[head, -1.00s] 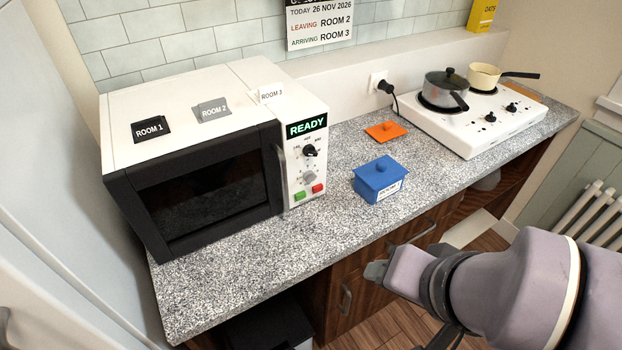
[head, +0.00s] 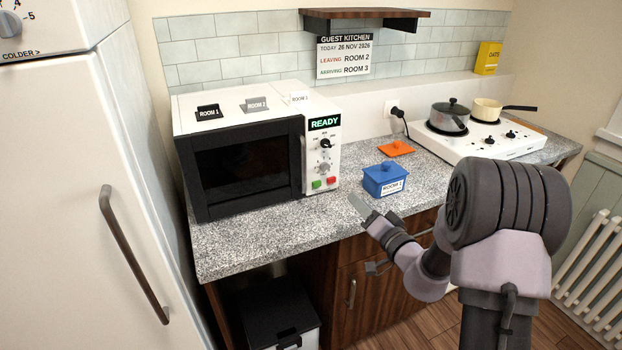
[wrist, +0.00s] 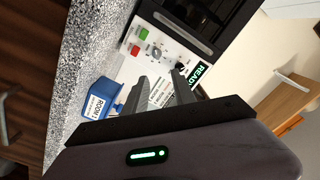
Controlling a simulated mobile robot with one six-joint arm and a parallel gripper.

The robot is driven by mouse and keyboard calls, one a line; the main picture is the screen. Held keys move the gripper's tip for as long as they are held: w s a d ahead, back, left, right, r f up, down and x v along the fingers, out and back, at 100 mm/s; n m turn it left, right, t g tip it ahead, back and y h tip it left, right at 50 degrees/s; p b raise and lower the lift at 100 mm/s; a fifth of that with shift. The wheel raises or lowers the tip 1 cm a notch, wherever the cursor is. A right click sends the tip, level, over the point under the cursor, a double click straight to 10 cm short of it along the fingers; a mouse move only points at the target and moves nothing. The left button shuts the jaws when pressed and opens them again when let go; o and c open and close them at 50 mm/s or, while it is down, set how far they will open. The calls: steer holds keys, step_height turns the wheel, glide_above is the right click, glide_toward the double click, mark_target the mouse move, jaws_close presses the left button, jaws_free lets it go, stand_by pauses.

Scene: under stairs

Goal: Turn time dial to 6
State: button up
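The white microwave (head: 237,150) stands on the counter. Its control panel has a lit READY display (head: 324,123), a black upper dial (head: 325,144) and a grey lower dial (head: 324,169). Which one is the time dial, and the dial markings, are too small to read. The wrist view shows the grey dial (wrist: 155,51) and the black dial (wrist: 181,68), partly behind a fingertip. My gripper (head: 358,204) is at the counter's front edge, in front of and below the panel, apart from it. In the wrist view my gripper (wrist: 160,74) is open and empty.
Green (head: 317,184) and red (head: 331,181) buttons sit under the dials. A blue lidded box (head: 385,180) stands right of my gripper, with an orange lid-like piece (head: 397,149) behind. A hob (head: 485,142) with two pans is farther right. The fridge (head: 95,180) stands left.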

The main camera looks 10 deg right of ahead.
mark_target(329, 168)
steer(key=x, duration=0.6)
steer(key=b+x, duration=0.1)
steer(key=x, duration=0.5)
steer(key=d+b+x, duration=0.1)
steer(key=x, duration=0.5)
steer(key=shift+w+f, duration=0.1)
jaws_close()
